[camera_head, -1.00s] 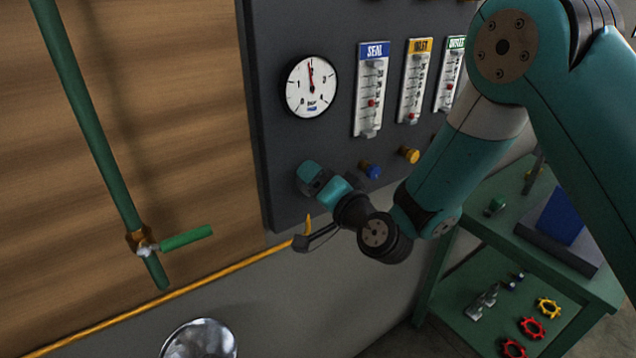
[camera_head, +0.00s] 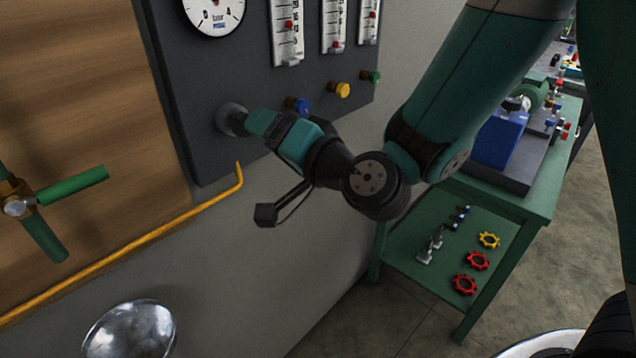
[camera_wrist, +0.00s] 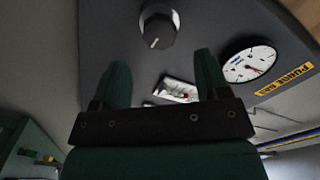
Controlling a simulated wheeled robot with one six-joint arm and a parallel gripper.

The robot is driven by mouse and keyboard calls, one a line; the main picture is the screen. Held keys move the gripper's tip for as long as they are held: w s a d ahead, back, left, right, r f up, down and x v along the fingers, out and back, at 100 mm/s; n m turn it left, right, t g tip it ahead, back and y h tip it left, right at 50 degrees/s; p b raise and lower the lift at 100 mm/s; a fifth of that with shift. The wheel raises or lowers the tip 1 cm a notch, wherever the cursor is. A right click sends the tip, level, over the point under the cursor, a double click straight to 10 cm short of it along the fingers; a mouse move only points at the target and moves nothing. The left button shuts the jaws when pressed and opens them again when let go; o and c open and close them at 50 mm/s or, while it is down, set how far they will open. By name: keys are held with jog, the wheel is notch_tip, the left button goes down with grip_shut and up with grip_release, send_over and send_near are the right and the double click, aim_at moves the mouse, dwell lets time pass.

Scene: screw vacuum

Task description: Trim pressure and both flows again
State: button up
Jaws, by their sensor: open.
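A dark panel (camera_head: 200,160) carries a round white pressure gauge (camera_head: 213,15), cut off at the top. Beside it are three flow tubes: left (camera_head: 287,32), middle (camera_head: 334,28) and right (camera_head: 368,22), with red floats. Below them are a blue knob (camera_head: 298,104), a yellow knob (camera_head: 340,90) and a green knob (camera_head: 371,77). A larger dark knob (camera_head: 231,118) sits below the gauge. My gripper (camera_head: 257,122) is open and empty just in front of it. In the wrist view, the dark knob (camera_wrist: 158,26) with its white mark lies beyond my fingertips (camera_wrist: 160,66); the gauge (camera_wrist: 248,65) is at right.
A shiny metal dome (camera_head: 130,330) is below. A green cart (camera_head: 480,215) at right holds a blue block (camera_head: 500,138) and red and yellow handwheels.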

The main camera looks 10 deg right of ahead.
jog(key=b+v, duration=0.8)
jog(key=b, duration=0.5)
jog(key=shift+s+d, duration=0.2)
jog(key=shift+s, duration=0.05)
